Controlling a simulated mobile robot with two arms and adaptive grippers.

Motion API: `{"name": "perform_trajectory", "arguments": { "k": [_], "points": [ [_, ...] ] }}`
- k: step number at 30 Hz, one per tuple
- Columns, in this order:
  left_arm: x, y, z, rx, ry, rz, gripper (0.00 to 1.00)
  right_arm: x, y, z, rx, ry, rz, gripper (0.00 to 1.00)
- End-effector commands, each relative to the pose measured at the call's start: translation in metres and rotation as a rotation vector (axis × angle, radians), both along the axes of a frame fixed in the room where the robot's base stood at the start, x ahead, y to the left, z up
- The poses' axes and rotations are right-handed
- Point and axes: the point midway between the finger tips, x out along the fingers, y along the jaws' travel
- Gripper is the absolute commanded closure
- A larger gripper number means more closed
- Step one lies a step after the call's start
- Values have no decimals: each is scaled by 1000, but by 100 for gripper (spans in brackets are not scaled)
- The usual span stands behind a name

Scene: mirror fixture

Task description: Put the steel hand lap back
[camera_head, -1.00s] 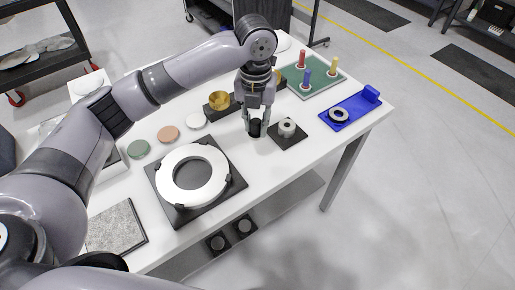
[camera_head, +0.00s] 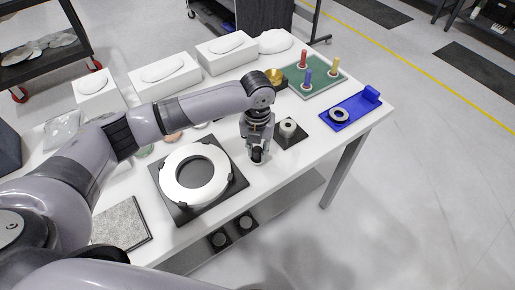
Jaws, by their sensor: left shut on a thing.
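My left gripper (camera_head: 257,155) points down over the white table near its front edge, right of the white ring (camera_head: 171,184) on its black square plate. It is shut on a small dark-topped piece (camera_head: 257,154), apparently the steel hand lap; the fingers hide most of it. I cannot tell whether the piece touches the table. A grey steel cylinder with a hole (camera_head: 288,127) stands on a dark square pad behind and right of the gripper. My right gripper is not in view.
A blue fixture (camera_head: 350,112) with a dark ring stands at the right. A green board (camera_head: 318,84) with coloured pegs and a brass cup (camera_head: 275,75) are behind. White boxes (camera_head: 170,81) line the back. A speckled grey plate (camera_head: 121,226) lies front left.

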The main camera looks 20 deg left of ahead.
Motion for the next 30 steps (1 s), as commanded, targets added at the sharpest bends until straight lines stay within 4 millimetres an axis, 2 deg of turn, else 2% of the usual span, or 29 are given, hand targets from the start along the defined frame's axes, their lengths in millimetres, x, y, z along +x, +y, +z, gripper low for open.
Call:
{"name": "perform_trajectory", "arguments": {
  "k": [4, 5, 13, 23, 26, 30],
  "points": [
    [0, 0, -3, -1, 0, 0, 100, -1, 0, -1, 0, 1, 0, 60],
    [0, 0, -3, 0, 0, 0, 76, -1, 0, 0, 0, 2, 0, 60],
    [0, 0, -3, 0, 0, 0, 58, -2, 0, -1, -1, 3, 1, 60],
    [0, 0, 0, -1, 0, 0, 58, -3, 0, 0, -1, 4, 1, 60],
    [1, -1, 7, -3, -2, -1, 58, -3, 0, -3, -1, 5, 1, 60],
    [1, -1, 31, -3, -6, -1, 58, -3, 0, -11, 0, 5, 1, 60]
  ]
}}
